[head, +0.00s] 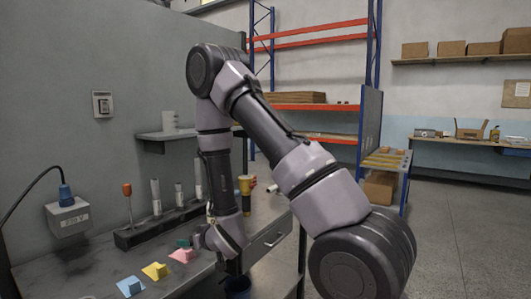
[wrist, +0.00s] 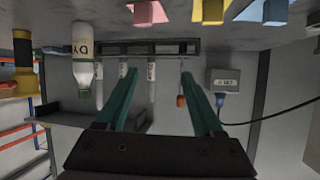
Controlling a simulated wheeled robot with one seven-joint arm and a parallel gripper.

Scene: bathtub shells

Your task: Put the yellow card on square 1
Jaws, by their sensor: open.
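The yellow card (head: 155,271) lies on the grey bench, between a light blue card (head: 130,286) and a pink card (head: 182,256). It carries a small raised yellow block. In the wrist view, which is upside down, the yellow card (wrist: 210,11) shows at the top edge, partly cut off. My gripper (wrist: 158,76) is open with nothing between its green fingers. It points toward the back wall, above the bench and apart from the cards. In the head view its green fingertips (head: 184,243) show near the pink card. I cannot make out square 1.
A dark rack (head: 165,227) with upright tools stands behind the cards. A grey socket box (head: 68,218) with a blue plug and cable is on the wall at left. A white bottle (wrist: 83,55) and a yellow-black object (head: 245,190) stand right of the rack. A wall shelf (head: 180,134) juts out above.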

